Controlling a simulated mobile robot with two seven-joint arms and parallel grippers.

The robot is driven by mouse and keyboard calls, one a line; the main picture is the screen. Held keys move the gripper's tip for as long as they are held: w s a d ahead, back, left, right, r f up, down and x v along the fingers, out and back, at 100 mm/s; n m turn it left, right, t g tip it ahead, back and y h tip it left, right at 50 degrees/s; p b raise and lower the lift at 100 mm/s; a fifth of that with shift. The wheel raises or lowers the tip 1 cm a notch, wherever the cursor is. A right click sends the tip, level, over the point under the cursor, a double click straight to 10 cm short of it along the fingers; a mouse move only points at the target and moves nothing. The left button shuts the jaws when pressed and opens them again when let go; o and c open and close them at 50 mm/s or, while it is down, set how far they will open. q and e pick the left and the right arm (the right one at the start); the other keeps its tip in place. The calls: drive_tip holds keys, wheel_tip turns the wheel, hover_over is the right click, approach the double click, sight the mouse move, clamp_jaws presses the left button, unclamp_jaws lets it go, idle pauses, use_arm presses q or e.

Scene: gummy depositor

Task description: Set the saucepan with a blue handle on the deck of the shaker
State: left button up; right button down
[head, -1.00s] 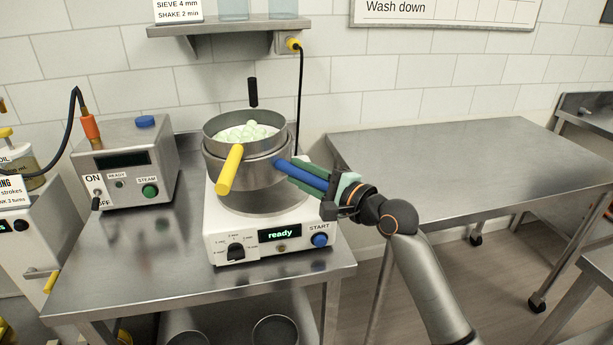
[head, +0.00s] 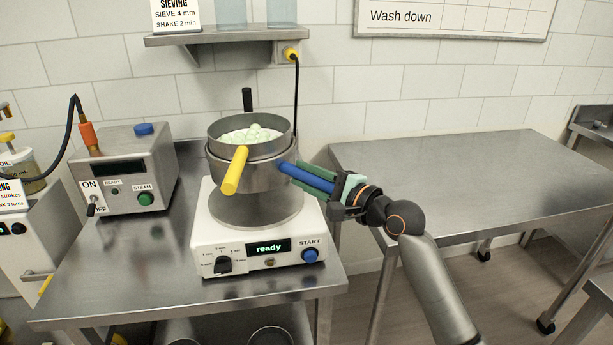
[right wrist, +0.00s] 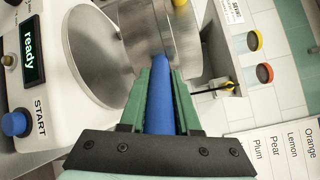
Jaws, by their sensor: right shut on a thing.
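The saucepan (head: 268,177) is a grey metal pan with a blue handle (head: 300,176). A sieve (head: 282,147) with a yellow handle sits in its top, holding pale green gummies (head: 250,133). My right gripper (head: 309,179) is shut on the blue handle, from the right; the handle also shows between its green fingers in the right wrist view (right wrist: 160,100). The pan hangs over the round grey deck (head: 262,212) of the white shaker (head: 215,235). In the right wrist view, the deck (right wrist: 93,50) and pan (right wrist: 145,30) look apart. My left gripper is not in view.
A steam control box (head: 125,175) stands left of the shaker on the steel table (head: 100,295). A wall shelf (head: 215,37) is above, with a black cable hanging from a yellow plug (head: 291,54). A bare steel table (head: 460,180) stands at the right.

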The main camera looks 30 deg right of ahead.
drive_tip(key=shift+r, duration=0.3)
drive_tip(key=shift+r+p, duration=0.1)
drive_tip(key=shift+p, duration=0.55)
wheel_tip(320, 180, down, 4)
drive_tip(key=shift+f+b, duration=0.15)
drive_tip(key=shift+b, duration=1.1)
drive_tip(key=shift+f+b, duration=0.5)
drive_tip(key=shift+f, duration=0.6)
drive_tip(key=shift+p, duration=0.4)
